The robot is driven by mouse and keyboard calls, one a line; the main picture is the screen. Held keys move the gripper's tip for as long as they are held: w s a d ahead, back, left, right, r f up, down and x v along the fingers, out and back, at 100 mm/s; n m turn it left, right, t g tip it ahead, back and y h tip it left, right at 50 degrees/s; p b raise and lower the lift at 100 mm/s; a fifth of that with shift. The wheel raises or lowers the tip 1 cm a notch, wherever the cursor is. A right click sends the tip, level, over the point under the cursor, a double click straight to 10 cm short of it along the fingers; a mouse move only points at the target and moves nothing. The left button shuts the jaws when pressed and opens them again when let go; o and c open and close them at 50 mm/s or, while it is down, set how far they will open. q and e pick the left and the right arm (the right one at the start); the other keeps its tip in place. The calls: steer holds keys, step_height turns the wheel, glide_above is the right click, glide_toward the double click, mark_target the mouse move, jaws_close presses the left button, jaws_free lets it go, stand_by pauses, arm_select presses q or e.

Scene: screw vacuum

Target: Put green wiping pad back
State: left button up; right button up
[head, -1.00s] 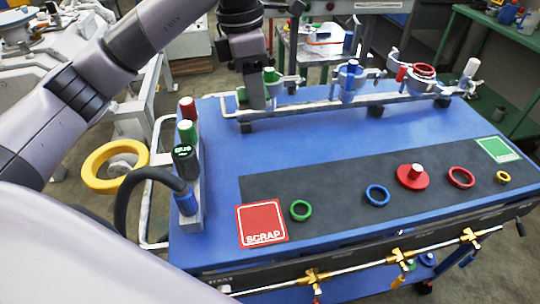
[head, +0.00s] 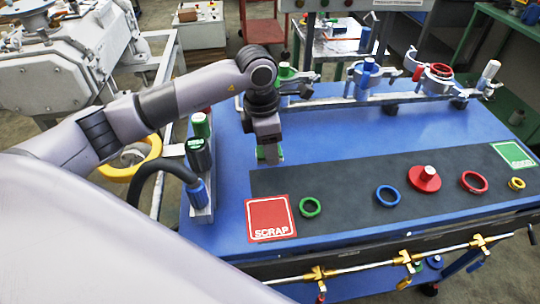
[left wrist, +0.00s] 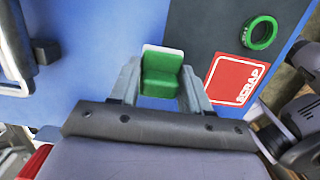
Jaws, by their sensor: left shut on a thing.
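The green wiping pad (left wrist: 162,75), a green block with a white edge, is between the fingers of my left gripper (left wrist: 160,85) in the left wrist view. The gripper is shut on it. In the head view the left gripper (head: 269,155) points down over the blue table (head: 225,182), left of the dark mat, and only a small green part of the pad (head: 262,155) shows. I cannot tell whether the pad touches the table. My right gripper is not in view.
A holder with green and black capped bottles (head: 199,155) and a hose stands at the table's left edge. A red SCRAP square (head: 270,218), coloured rings and a red disc (head: 424,179) lie on the mat (head: 340,205). A metal clamp rack (head: 390,95) runs along the back.

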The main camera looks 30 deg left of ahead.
arm_select(q)
steer(key=shift+f, duration=1.85)
steer(key=shift+f, duration=0.2)
steer(key=o, duration=0.9)
steer(key=shift+r, duration=0.1)
steer(key=r, duration=0.8)
steer(key=s+a+r, duration=0.1)
steer(key=r, duration=0.3)
steer(key=shift+r+b, duration=0.1)
steer(key=shift+b, duration=0.3)
